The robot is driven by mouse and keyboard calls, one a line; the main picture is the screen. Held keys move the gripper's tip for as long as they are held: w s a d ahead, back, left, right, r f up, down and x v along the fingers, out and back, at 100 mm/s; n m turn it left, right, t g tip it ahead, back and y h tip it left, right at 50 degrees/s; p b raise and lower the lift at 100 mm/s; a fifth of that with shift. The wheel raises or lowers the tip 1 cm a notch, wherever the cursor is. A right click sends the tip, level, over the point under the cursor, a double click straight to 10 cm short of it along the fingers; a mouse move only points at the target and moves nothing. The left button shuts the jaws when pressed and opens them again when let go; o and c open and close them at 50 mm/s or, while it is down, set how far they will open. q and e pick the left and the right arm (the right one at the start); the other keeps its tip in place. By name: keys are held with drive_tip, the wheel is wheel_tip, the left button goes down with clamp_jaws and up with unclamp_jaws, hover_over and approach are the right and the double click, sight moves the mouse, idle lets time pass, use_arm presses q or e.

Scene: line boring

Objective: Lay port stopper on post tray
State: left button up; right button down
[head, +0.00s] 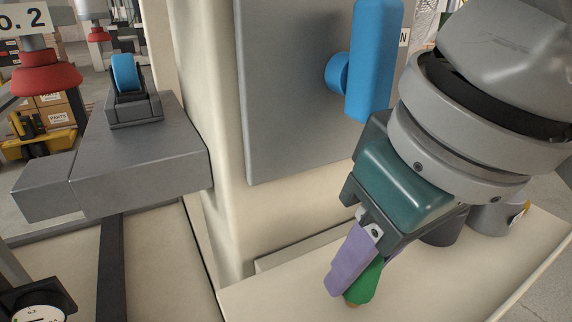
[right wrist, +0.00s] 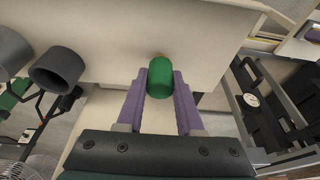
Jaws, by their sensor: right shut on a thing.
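The green port stopper (head: 366,282) has a small brownish tip and sits between the purple fingers of my right gripper (head: 356,272). In the right wrist view the green stopper (right wrist: 160,77) is gripped between both fingertips (right wrist: 160,88). A flat cream surface (head: 270,296) at the foot of the cream post, which looks like the post tray, lies beneath the gripper. The stopper appears above it in the head view; I cannot tell whether it touches. One finger partly hides the stopper. My left gripper is not in view.
A grey panel with a blue handle (head: 371,60) is on the post above. A grey block (head: 150,160) with a blue wheel juts out at left. Dark grey cylinders (right wrist: 57,70) stand beside the gripper. A dial gauge (head: 40,312) is at lower left.

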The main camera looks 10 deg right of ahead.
drive_tip(key=c, duration=0.5)
unclamp_jaws()
drive_tip(key=shift+f, duration=0.1)
drive_tip(key=shift+c, duration=0.2)
drive_tip(key=p+v, duration=0.4)
drive_tip(key=v, duration=0.8)
